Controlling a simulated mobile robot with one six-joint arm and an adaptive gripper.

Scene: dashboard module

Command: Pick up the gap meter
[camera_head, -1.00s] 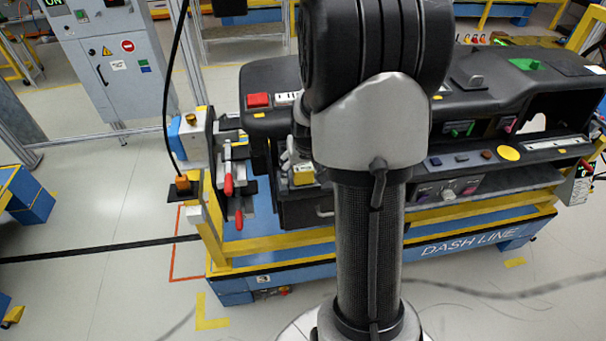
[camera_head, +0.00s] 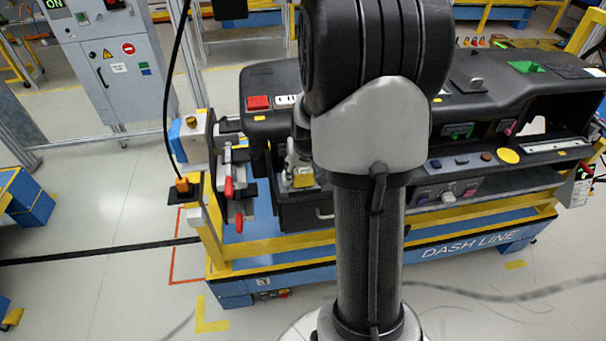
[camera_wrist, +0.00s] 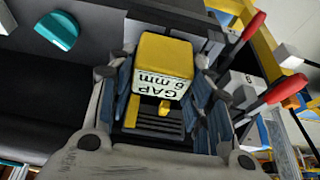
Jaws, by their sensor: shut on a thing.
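The gap meter (camera_wrist: 163,66) is a yellow block with a white label reading "GAP 6 mm", upside down in the wrist view. My gripper (camera_wrist: 163,95) is shut on it, with one finger pad on each side of the block. In the head view the yellow block (camera_head: 303,178) shows just left of my arm, by the left end of the dashboard module (camera_head: 280,78). My gripper (camera_head: 302,165) is mostly hidden there behind my arm. I cannot tell whether the meter touches the surface below it.
Red-handled clamps (camera_head: 229,187) stand close on the left of the gripper; their handles also show in the wrist view (camera_wrist: 272,95). The blue and yellow dash line cart (camera_head: 380,255) carries the module. A grey cabinet (camera_head: 110,65) stands at the back left.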

